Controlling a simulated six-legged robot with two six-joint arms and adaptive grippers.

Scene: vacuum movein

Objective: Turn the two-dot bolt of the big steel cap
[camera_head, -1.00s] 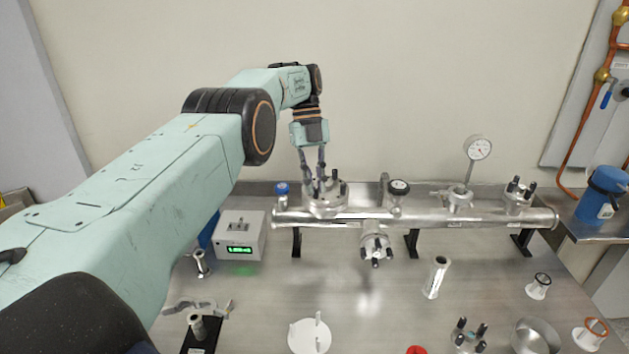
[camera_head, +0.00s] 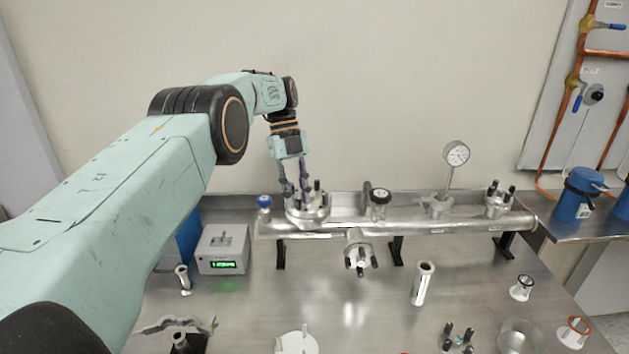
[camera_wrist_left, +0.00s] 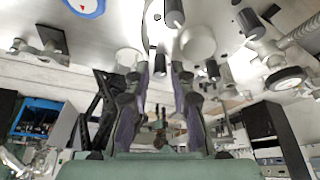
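The big steel cap (camera_head: 312,214) sits on the left end of the steel pipe assembly, with dark-tipped bolts standing up around it. My left gripper (camera_head: 297,192) points down at the cap's rear left side. Its two fingers are apart, with a gap between the tips. In the left wrist view the fingertips (camera_wrist_left: 160,72) flank a small dark bolt (camera_wrist_left: 160,64); contact with it cannot be made out. Other dark bolts (camera_wrist_left: 175,13) stand close to the fingers there. The dots on the bolts are too small to read. My right gripper is out of view.
A blue-topped knob (camera_head: 264,201) is just left of the cap, and a black-faced valve (camera_head: 380,196) to its right. A gauge (camera_head: 456,154) rises farther right. A box with green display (camera_head: 222,250) stands left. A lower flange (camera_head: 357,250) with bolts faces forward.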

